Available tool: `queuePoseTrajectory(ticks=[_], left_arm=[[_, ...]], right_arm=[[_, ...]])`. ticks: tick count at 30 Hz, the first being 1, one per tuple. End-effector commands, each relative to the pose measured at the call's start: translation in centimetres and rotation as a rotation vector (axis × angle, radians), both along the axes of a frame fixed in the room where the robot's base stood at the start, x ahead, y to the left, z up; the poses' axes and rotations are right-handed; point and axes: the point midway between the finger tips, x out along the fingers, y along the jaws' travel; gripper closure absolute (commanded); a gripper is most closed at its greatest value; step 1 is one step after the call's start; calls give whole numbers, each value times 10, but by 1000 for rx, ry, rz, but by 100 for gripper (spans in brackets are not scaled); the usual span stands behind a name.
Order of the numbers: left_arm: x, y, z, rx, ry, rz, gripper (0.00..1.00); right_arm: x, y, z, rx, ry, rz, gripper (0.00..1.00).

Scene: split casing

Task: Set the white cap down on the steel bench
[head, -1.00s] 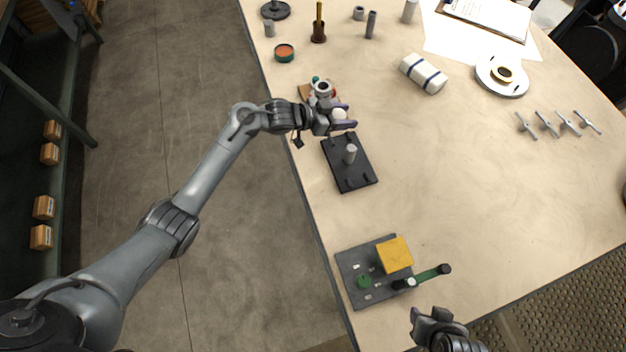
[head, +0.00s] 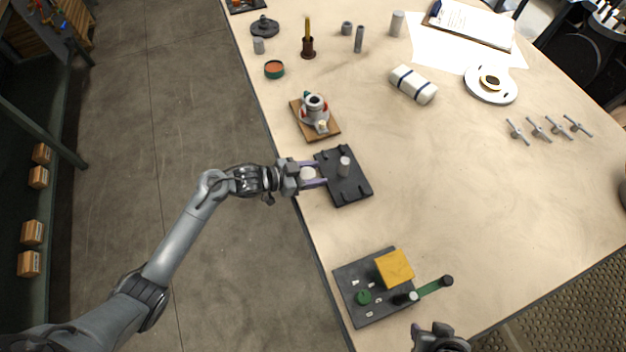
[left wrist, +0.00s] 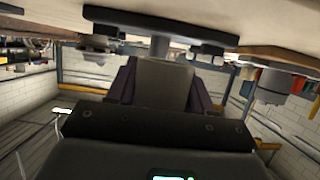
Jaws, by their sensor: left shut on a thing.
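The white cap (head: 308,173) is between the two fingers of my left gripper (head: 314,174), which is shut on it. In the left wrist view the cap shows as a grey block (left wrist: 160,85) between the fingers. The gripper is at the left edge of the bench (head: 450,170), whose top looks pale beige rather than steel. It is just left of a black plate with an upright grey peg (head: 344,167). I cannot tell whether the cap touches the bench. My right gripper (head: 436,332) is partly in view at the bottom; its opening is unclear.
A wooden board with a grey and red assembly (head: 314,108) lies behind my left gripper. A dark plate with a yellow block (head: 394,268) lies nearer. A white roll (head: 413,85) and several T-shaped pins (head: 548,130) lie to the right. The bench's middle is clear.

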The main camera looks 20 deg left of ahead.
Motion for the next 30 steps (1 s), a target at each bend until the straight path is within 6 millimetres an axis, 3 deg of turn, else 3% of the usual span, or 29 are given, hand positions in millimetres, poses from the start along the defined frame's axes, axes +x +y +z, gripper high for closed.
queuePoseTrajectory(ticks=[5, 14, 28, 29, 30], left_arm=[[-2, 0, -6, -2, 0, 2, 77], [-2, 1, -40, -1, 0, 3, 77], [-2, 0, -46, 0, 0, 1, 77], [-2, 0, -46, 0, 0, 1, 46], [-2, 0, -46, 1, 0, 1, 40]], right_arm=[[0, -1, -2, -3, 1, 1, 57], [0, 0, -12, 0, 1, 0, 57], [0, 2, -13, 8, 0, -6, 57], [0, 2, -13, 8, 1, -6, 57], [0, 2, -13, 8, 1, -6, 57]])
